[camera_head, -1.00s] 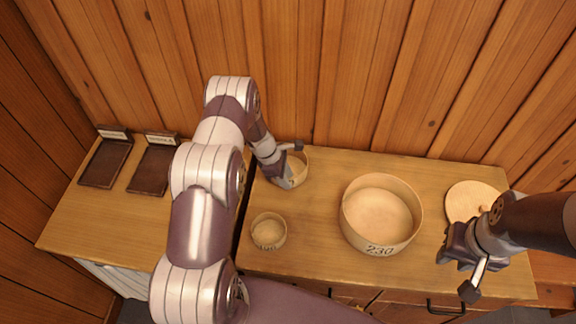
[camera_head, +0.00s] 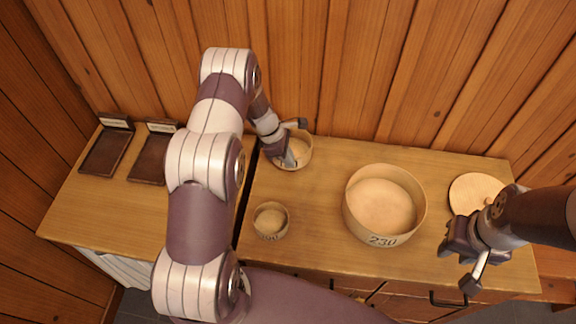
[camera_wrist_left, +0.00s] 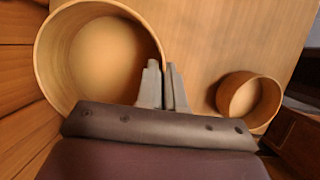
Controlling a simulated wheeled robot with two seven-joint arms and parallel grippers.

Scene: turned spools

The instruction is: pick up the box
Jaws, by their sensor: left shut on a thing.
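A round, open, pale wooden box (camera_head: 305,153) is at the back of the table, near the wall. My left gripper (camera_head: 289,160) is shut on its near wall. In the left wrist view the same box (camera_wrist_left: 48,58) fills the upper left, and the closed fingers (camera_wrist_left: 164,86) are at its rim. I cannot tell whether its base is off the table. Two other round open boxes stand on the table: a small one (camera_head: 271,220) in front and a large one (camera_head: 384,239) marked 230 to the right. My right gripper (camera_head: 457,248) is above the right end; its finger gap is unclear.
A round wooden lid (camera_head: 470,190) lies at the right, partly behind my right arm. Two dark labelled trays (camera_head: 107,152) (camera_head: 150,163) lie on the left part of the wooden counter. The plank wall (camera_head: 350,70) is close behind the box. The small box also shows in the left wrist view (camera_wrist_left: 249,97).

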